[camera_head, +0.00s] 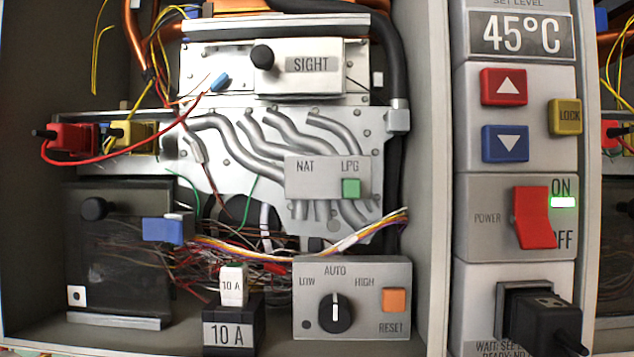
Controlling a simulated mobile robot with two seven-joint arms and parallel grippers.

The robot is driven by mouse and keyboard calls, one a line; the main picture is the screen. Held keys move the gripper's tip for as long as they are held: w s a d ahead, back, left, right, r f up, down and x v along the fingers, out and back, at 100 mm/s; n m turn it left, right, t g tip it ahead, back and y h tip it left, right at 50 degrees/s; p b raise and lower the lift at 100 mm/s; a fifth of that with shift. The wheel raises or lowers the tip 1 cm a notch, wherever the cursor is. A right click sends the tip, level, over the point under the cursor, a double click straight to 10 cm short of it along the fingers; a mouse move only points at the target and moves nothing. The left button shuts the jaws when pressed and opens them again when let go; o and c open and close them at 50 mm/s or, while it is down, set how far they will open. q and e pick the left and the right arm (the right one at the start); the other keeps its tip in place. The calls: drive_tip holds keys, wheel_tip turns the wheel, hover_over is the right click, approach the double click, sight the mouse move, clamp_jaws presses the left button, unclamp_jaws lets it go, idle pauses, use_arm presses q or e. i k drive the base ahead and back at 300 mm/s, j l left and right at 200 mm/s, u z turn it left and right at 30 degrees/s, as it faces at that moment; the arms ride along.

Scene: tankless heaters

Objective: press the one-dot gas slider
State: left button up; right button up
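A green slider block (351,188) sits at the LPG end of a grey plate (312,180) lettered NAT and LPG, in the middle of the open heater cabinet. A small white tag with one black dot (76,295) is at the lower left, on a dark cover in the same cabinet. No dots can be made out on the slider plate itself. Neither of my grippers is in view, and nothing stands in front of the slider.
Curved grey pipes surround the plate. A knob box (352,297) with an orange RESET button is below; a loose wire bundle (300,248) crosses between. A control column (516,130) with buttons, a red power switch (533,217) and black plug (548,325) stands at right.

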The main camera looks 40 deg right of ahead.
sight(351, 188)
drive_tip(key=z, duration=1.25)
drive_tip(key=k+l, duration=0.05)
